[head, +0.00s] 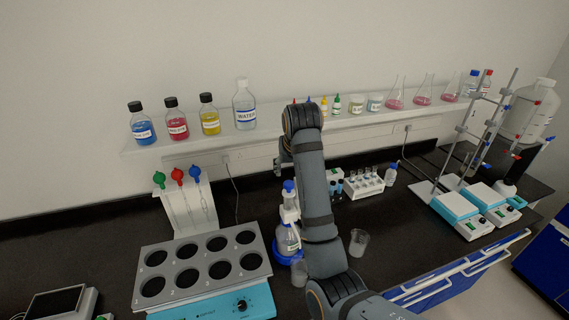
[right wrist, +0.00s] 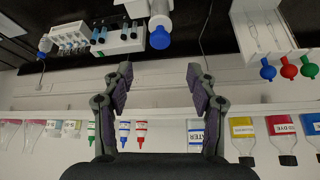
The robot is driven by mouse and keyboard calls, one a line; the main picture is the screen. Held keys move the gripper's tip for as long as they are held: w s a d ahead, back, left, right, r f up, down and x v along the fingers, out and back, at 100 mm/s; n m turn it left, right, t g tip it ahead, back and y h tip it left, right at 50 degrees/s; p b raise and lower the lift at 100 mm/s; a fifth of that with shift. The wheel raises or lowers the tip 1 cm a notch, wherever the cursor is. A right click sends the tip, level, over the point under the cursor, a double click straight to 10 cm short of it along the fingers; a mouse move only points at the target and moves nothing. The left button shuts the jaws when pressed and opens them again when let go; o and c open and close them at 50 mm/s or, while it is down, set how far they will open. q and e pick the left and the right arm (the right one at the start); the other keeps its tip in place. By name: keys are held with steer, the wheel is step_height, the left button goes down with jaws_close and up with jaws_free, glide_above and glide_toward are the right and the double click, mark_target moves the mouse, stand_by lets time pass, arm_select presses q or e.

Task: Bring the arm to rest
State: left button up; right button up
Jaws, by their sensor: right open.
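My right arm rises from the bottom of the head view and bends at shelf height. My right gripper (head: 283,155) is mostly hidden behind the arm there. In the right wrist view, which is upside down, the right gripper (right wrist: 158,78) is open, its two fingers apart with nothing between them. It faces the wall and the shelf. My left gripper is in neither view.
A shelf (head: 270,135) carries bottles and flasks. Bare bench lies right of the beaker.

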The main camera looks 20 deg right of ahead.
steer(key=shift+f, duration=0.1)
steer(key=s+d+f+n+g, duration=0.1)
steer(key=s+d+f, duration=0.2)
steer(key=s+f, duration=0.7)
steer(key=s+d+f+g, duration=0.1)
steer(key=s+d+f, duration=0.2)
steer(key=s+f, duration=0.65)
steer(key=s+f+n, duration=0.2)
steer(key=s+f, duration=0.3)
steer(key=s, duration=0.5)
steer(key=s+d+f+g+b, duration=0.15)
steer(key=f+b, duration=0.25)
steer(key=f, duration=1.3)
steer(key=s+d+f+b, duration=0.1)
steer(key=s+f+b, duration=0.15)
steer(key=f, duration=1.35)
steer(key=s+f+b, duration=0.3)
steer(key=s+f, duration=0.6)
steer(key=f, duration=0.2)
steer(key=s+f+g+b, duration=0.1)
steer(key=s+f+b, duration=0.2)
steer(key=s+f, duration=0.6)
step_height(320, 180, down, 3)
steer(key=shift+d+r+m, duration=0.1)
steer(key=shift+d+m, duration=0.3)
